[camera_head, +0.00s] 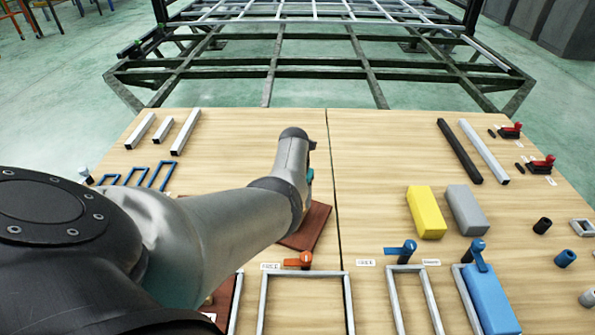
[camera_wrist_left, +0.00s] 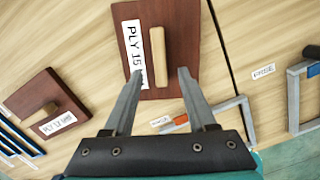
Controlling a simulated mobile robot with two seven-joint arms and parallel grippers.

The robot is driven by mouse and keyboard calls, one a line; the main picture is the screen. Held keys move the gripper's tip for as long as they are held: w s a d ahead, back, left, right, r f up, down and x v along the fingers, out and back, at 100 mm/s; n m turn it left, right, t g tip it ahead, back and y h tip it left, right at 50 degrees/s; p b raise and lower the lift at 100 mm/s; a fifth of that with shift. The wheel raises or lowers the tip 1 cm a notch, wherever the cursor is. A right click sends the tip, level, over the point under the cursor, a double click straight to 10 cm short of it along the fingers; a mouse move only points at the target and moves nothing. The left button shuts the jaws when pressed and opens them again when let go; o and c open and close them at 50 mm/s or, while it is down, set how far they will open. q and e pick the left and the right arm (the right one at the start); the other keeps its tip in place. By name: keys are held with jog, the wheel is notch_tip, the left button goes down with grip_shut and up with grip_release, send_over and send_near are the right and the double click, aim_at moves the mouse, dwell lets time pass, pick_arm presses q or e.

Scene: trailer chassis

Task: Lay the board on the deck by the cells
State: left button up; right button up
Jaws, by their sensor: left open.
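A reddish-brown board (camera_wrist_left: 182,40) with a pale wooden handle bar (camera_wrist_left: 157,55) and a white label reading "PLY 15" lies on the wooden table. In the head view the same board (camera_head: 313,228) is partly hidden by my left arm. My left gripper (camera_wrist_left: 161,76) is open over the board, with the handle's near end between its fingertips in the picture. I cannot tell how high the fingers are. A second brown board (camera_wrist_left: 35,97), labelled "PLY 12 MM", lies to the left. The dark trailer chassis with a pale grid (camera_head: 315,15) stands beyond the table.
Yellow (camera_head: 426,212) and grey (camera_head: 466,209) blocks lie at right, near clamps (camera_head: 402,249). Grey rectangular frames (camera_head: 305,274) line the near side. Metal bars (camera_head: 186,132) lie far left; a dark bar (camera_head: 459,151) lies far right. The table's far middle is clear.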

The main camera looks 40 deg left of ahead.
pick_arm(q)
notch_tip(320, 180, up, 4)
jog(key=p, duration=0.3)
jog(key=s+a+f+m+y, duration=0.3)
jog(key=s+a+m, duration=0.1)
jog(key=s+m, duration=0.4)
jog(key=s+d+f+m+h, duration=0.1)
jog(key=s+d+m, duration=0.4)
jog(key=d+m, duration=0.4)
jog(key=s+d+m+t+h, duration=0.1)
jog(key=s+d+m, duration=0.5)
jog(key=d+m, duration=0.4)
jog(key=s+d+f+m+t+h, duration=0.1)
jog(key=s+d+m, duration=0.4)
jog(key=d+m, duration=0.5)
jog(key=m, duration=0.4)
jog(key=shift+s+f+m+h, duration=0.3)
jog(key=shift+f+m+h, duration=0.05)
jog(key=shift+m+h, duration=0.05)
pick_arm(e)
notch_tip(320, 180, down, 7)
jog(key=g, duration=0.1)
jog(key=shift+s+f, duration=0.15)
jog(key=shift+s, duration=0.25)
